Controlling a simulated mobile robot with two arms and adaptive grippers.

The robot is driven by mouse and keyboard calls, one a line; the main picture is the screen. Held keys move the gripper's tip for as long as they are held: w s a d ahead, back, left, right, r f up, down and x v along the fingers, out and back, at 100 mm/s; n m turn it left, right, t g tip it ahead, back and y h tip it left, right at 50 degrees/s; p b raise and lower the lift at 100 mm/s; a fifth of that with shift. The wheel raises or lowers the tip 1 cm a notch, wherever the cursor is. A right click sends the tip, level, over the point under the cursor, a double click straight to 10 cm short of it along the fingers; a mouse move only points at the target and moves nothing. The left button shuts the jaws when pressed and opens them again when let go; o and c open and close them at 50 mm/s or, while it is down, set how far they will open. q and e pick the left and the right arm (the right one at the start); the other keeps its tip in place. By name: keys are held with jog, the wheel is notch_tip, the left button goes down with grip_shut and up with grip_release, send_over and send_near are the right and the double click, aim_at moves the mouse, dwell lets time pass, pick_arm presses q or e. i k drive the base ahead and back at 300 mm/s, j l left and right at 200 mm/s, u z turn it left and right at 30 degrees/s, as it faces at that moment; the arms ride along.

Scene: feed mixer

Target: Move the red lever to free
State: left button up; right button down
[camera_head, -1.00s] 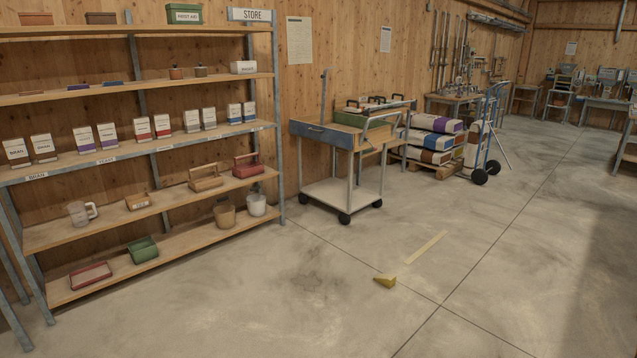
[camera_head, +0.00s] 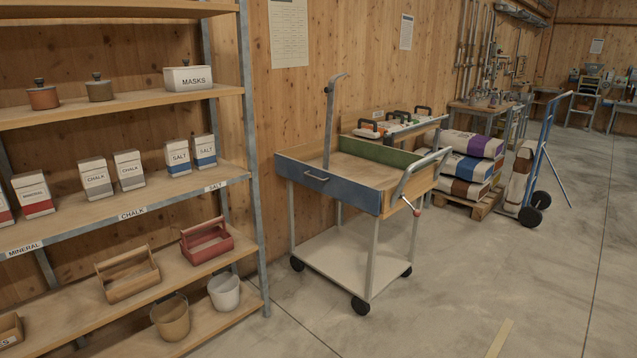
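A wheeled cart (camera_head: 372,203) stands by the wooden wall, with a blue drawer front, a shallow wooden top tray and a pale lower shelf. A small red-tipped part (camera_head: 417,211) shows at the cart's right side, below the curved grey handle (camera_head: 418,172). It may be the red lever, but it is too small to tell its position, and I can read no markings beside it. Neither of my grippers is in view.
A storage shelf (camera_head: 128,215) with labelled boxes, caddies and buckets stands at the left. Behind the cart are a tool-laden table (camera_head: 396,127), stacked sacks (camera_head: 468,167) and a blue hand truck (camera_head: 547,150). The concrete floor at the right is clear.

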aim_at(417, 213)
jog(key=i+z, duration=0.1)
jog(key=i, duration=0.4)
jog(key=i+j+z, duration=0.1)
jog(key=i, duration=0.4)
jog(key=i+j+z, duration=0.1)
jog(key=i, duration=0.45)
jog(key=i+j+z, duration=0.1)
jog(key=i, duration=0.4)
jog(key=i+j+z, duration=0.1)
jog(key=i+j, duration=0.2)
jog(key=i, duration=0.15)
jog(key=i+j+z, duration=0.1)
jog(key=i, duration=0.4)
jog(key=j, duration=0.1)
